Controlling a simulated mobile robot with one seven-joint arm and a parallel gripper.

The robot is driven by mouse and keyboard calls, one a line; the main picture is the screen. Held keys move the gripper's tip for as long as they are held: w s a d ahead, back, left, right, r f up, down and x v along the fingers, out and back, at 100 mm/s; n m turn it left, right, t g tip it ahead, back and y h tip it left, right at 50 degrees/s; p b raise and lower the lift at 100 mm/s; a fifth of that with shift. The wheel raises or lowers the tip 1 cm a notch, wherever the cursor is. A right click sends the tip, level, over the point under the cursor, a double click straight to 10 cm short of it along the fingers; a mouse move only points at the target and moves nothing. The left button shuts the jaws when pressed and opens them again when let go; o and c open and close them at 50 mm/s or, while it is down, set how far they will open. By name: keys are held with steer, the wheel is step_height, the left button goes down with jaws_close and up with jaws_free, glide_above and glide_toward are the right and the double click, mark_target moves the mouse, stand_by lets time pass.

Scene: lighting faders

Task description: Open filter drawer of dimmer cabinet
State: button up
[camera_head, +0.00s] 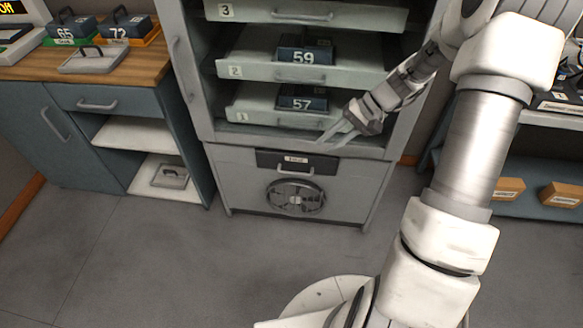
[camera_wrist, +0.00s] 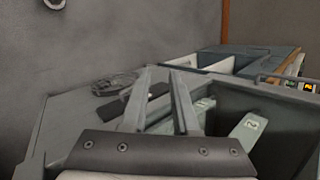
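The grey dimmer cabinet (camera_head: 219,168) stands in the middle of the head view. Low on its front is a dark filter drawer (camera_head: 268,158) with a pale label and a bar handle (camera_head: 295,171); its front looks flush with the cabinet. My gripper (camera_head: 331,142) is above and right of this drawer, in front of the lowest shelf edge, fingers pointing down-left. In the wrist view my gripper (camera_wrist: 161,72) has its two fingers apart with nothing between them. The dark drawer front (camera_wrist: 158,91) shows partly behind the fingers there. The gripper is apart from the handle.
A round fan grille (camera_head: 296,197) sits below the drawer. Numbered trays hold dark modules 59 (camera_head: 303,48) and 57 (camera_head: 302,98) above. A blue counter (camera_head: 45,125) stands left; a shelf with orange boxes (camera_head: 507,188) stands right. The floor before the cabinet is clear.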

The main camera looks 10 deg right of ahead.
mark_target(295, 173)
steer(key=w+d+f+m+t+y+b, duration=0.1)
steer(key=w+d+f+m+t+b, duration=0.15)
steer(key=f, duration=0.65)
steer(key=w+d+f+m+t+y+b, duration=0.1)
steer(key=d+f+m+t+y+b, duration=0.15)
steer(key=f, duration=0.65)
steer(key=w+d+f+m+t+y+b, duration=0.1)
steer(key=w+d+f+m+t+b, duration=0.15)
steer(key=f, duration=0.65)
steer(key=shift+m+t, duration=0.25)
steer(key=shift+t, duration=0.2)
steer(key=b+x, duration=0.2)
steer(key=x, duration=0.6)
steer(key=b+x, duration=0.3)
steer(key=x, duration=0.5)
steer(key=shift+s+a+f, duration=0.1)
steer(key=shift+s+a, duration=0.1)
steer(key=shift+s, duration=0.2)
steer(key=shift+w+a, duration=0.35)
steer(key=shift+a, duration=0.05)
jaws_close()
